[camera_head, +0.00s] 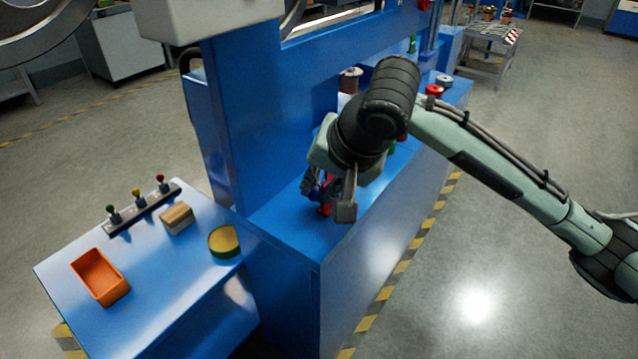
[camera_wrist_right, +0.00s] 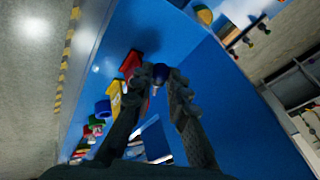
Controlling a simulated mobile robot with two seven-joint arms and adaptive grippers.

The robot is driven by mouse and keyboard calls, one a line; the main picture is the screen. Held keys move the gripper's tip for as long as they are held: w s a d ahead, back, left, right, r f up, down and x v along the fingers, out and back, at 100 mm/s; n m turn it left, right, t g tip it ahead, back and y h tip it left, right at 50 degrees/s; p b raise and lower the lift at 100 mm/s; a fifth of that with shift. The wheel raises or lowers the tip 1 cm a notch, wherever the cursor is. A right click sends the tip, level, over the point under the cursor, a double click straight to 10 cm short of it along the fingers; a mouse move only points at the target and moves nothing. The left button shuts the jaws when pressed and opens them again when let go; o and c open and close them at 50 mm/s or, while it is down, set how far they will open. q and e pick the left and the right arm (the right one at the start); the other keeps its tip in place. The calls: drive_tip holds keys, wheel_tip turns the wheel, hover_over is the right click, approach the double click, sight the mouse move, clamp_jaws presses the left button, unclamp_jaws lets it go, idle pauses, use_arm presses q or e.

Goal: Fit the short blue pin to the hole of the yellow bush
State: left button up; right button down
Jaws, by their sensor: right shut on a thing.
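The short blue pin (camera_wrist_right: 160,74) shows as a rounded blue end between the fingertips of my right gripper (camera_wrist_right: 161,80) in the right wrist view. The fingers are shut on it, above the blue bench top. A yellow part (camera_wrist_right: 115,99), which looks like the yellow bush, stands left of the fingers, beside a red part (camera_wrist_right: 130,64). Its hole cannot be made out. The pin and the yellow part are apart in that picture. In the head view my right gripper (camera_head: 328,190) hangs low over the near end of the bench and hides the yellow part. My left gripper is out of view.
The blue machine frame (camera_head: 265,110) rises close left of my right arm. More coloured parts, including a blue one (camera_wrist_right: 103,107), stand along the bench. A lower side table holds an orange bin (camera_head: 99,278), a wooden block (camera_head: 177,218), a knob strip and a round yellow-green piece (camera_head: 223,243).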

drive_tip(key=shift+f, duration=0.4)
drive_tip(key=c, duration=1.5)
unclamp_jaws()
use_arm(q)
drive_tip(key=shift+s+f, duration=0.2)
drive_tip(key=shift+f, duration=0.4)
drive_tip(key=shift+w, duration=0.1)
